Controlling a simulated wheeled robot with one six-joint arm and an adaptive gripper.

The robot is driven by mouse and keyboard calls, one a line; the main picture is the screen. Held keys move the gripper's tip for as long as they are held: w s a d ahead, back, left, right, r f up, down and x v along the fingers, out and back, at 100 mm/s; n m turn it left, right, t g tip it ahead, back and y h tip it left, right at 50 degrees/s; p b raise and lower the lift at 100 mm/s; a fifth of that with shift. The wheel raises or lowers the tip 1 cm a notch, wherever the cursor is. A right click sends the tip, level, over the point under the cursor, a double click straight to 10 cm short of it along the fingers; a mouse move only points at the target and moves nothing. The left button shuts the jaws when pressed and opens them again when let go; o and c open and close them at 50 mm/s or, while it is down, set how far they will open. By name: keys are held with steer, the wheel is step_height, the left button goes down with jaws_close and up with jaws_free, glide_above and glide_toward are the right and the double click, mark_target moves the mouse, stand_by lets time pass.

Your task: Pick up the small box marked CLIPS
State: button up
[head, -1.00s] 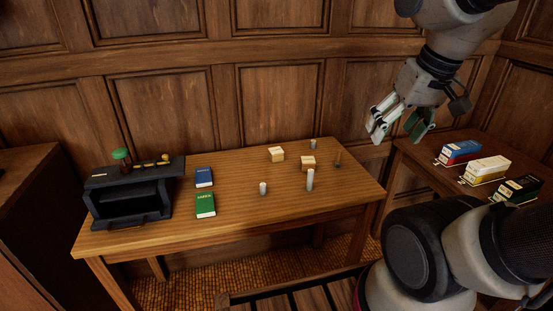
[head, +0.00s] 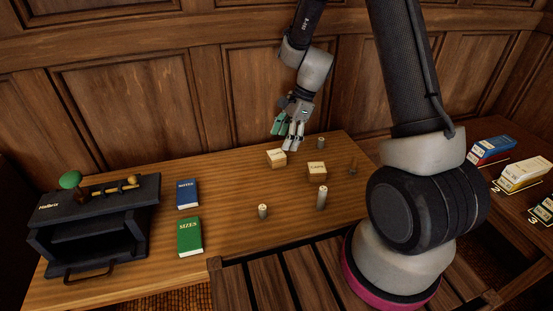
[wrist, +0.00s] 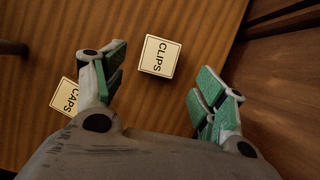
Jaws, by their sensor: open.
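The small box marked CLIPS (wrist: 160,56) is pale with a cream label, and lies between and a little beyond my open fingers in the wrist view. In the head view the CLIPS box (head: 276,158) sits toward the back of the table, just below my gripper (head: 287,136). The fingers (wrist: 157,82) have green pads, stand wide apart and hold nothing. A similar box marked CAPS (wrist: 66,98) is partly covered by the left finger in the wrist view; it sits right of the CLIPS box in the head view (head: 317,169).
Short pale cylinders (head: 322,197) and (head: 263,211) and another (head: 320,143) stand around the boxes, with a brown peg (head: 353,165) at right. A blue book (head: 188,194), a green book (head: 190,237) and a dark open-fronted case (head: 95,220) are left. Wood panelling stands behind.

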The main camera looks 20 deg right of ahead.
mark_target(277, 153)
steer(key=x, duration=0.7)
steer(key=shift+s+a+f, duration=0.1)
steer(key=c, duration=1.1)
